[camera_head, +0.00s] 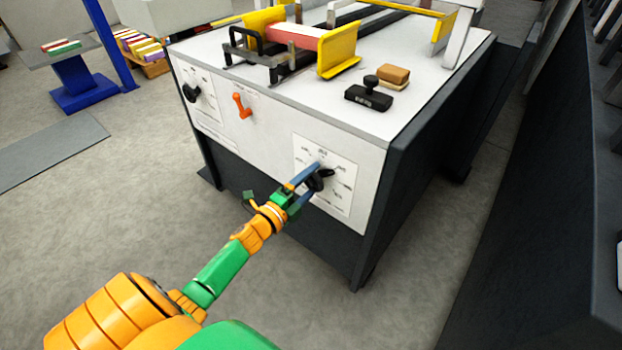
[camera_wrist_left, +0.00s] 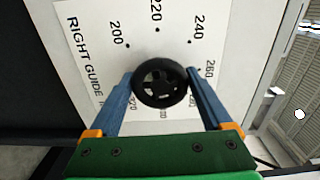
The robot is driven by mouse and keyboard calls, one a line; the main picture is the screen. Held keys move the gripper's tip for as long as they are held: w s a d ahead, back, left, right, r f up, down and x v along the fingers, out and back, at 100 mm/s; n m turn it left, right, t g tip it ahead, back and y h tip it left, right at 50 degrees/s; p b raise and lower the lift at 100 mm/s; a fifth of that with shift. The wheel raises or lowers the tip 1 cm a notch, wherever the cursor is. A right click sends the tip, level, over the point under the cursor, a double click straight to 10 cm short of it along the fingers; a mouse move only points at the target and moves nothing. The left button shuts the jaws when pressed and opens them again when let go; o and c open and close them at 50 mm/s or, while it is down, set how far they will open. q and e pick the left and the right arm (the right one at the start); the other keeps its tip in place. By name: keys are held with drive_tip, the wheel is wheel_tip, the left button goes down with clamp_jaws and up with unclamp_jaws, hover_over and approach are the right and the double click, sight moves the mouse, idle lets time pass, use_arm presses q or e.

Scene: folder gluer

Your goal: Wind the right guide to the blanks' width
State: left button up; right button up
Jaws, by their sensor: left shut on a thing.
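A black handwheel (camera_wrist_left: 160,84) sits on a white dial plate (camera_wrist_left: 85,55) marked "RIGHT GUIDE", with 200, 220, 240 and 260 readable around it. In the head view the handwheel (camera_head: 319,180) is on the right of the machine's front panel. My left gripper (camera_head: 308,183) is shut on the handwheel, its blue fingers on either side of the rim. I cannot make out a pointer on the dial. On the machine top, a yellow right guide plate (camera_head: 341,50) stands by a reddish stack of blanks (camera_head: 292,35), with another yellow plate (camera_head: 262,23) on its left. My right gripper is out of view.
An orange lever (camera_head: 242,106) and a black knob (camera_head: 190,92) are on the same panel (camera_head: 270,125). A black stamp (camera_head: 369,94) and a brown block (camera_head: 395,75) lie on the machine top. A dark wall (camera_head: 545,190) stands to the right. The floor in front is clear.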

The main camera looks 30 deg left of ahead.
use_arm(q)
drive_tip(key=n+p, duration=0.1)
drive_tip(key=n, duration=0.3)
drive_tip(key=shift+n, duration=0.3)
drive_tip(key=n+p, duration=0.1)
drive_tip(key=n, duration=0.4)
drive_tip(key=shift+f+n, duration=0.15)
drive_tip(key=shift+n, duration=0.15)
drive_tip(key=n, duration=0.4)
drive_tip(key=shift+d, duration=0.1)
drive_tip(key=n, duration=0.6)
drive_tip(key=shift+d, duration=0.1)
drive_tip(key=n, duration=0.9)
drive_tip(key=shift+d, duration=0.1)
drive_tip(key=n+b, duration=0.1)
drive_tip(key=n, duration=0.3)
drive_tip(key=shift+n+b, duration=0.5)
drive_tip(key=shift+n, duration=1.4)
